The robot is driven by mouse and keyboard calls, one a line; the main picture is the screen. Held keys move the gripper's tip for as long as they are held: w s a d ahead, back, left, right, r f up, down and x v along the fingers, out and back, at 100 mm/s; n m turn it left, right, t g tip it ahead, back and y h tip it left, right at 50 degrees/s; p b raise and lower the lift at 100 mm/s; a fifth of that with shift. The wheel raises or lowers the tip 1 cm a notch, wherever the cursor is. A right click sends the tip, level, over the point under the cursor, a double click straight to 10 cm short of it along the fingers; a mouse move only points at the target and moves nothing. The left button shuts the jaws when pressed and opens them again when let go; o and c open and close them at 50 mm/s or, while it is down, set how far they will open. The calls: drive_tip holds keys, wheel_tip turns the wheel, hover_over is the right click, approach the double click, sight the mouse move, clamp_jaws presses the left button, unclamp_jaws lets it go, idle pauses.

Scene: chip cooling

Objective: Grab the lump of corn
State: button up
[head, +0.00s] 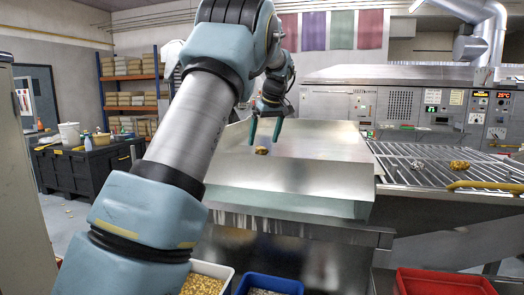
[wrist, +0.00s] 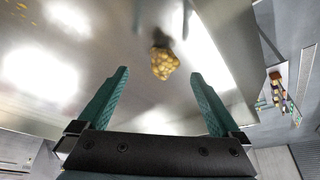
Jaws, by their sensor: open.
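The lump of corn (head: 262,150) is a small, bumpy golden clump lying on the shiny metal tray surface (head: 300,140). In the wrist view the lump (wrist: 164,64) sits beyond the fingertips, between the lines of the two fingers and a little right of the middle. My gripper (head: 265,142) is above the tray, close to the lump, with its two green fingers apart. In the wrist view my gripper (wrist: 161,75) is open, with nothing between its fingers. I cannot tell the exact height of the fingertips above the tray.
Below stand a white bin of corn (head: 228,272), a blue bin (head: 268,284) and a red bin (head: 440,284). A control panel (head: 430,110) stands behind.

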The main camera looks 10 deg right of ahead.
sight(262, 146)
drive_tip(key=shift+p+x, duration=0.75)
drive_tip(key=shift+x, duration=1.25)
drive_tip(key=shift+s, duration=0.15)
drive_tip(key=shift+c, duration=0.4)
drive_tip(key=c, duration=1.4)
